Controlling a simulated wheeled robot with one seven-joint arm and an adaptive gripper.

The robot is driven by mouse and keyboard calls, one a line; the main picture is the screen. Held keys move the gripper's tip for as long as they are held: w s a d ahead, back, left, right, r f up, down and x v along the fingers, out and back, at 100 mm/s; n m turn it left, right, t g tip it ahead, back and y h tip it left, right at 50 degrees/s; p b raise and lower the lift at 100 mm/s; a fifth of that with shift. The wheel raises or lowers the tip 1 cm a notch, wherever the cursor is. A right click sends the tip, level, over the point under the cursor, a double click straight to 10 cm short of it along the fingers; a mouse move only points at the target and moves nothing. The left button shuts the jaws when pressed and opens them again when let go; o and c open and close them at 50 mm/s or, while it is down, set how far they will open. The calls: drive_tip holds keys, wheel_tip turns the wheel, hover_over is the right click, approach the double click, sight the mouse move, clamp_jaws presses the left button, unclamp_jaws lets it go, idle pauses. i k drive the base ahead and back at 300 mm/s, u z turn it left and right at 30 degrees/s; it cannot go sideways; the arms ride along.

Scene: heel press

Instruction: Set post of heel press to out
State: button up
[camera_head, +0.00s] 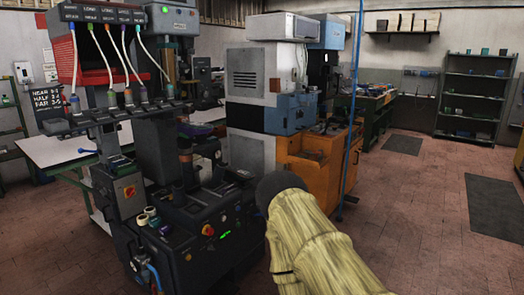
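The heel press appears to be the dark machine (192,235) at left centre, with a red button and a green light on its front. A dark upright piece (187,165) stands on it and may be the post; I cannot tell its setting or read a label for it. My arm, in a straw-coloured sleeve, reaches in from the bottom right and ends in a dark rounded part just right of the machine. I cannot make out gripper fingers; the arm's far end hides what lies behind it.
An orange cabinet (310,160) and a grey-and-blue machine (262,90) stand behind my arm. A blue vertical pole (352,110) is close by.

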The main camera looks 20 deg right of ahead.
sight(184, 145)
drive_tip(key=z, duration=0.35)
drive_tip(key=i, duration=2)
drive_tip(key=u, duration=0.15)
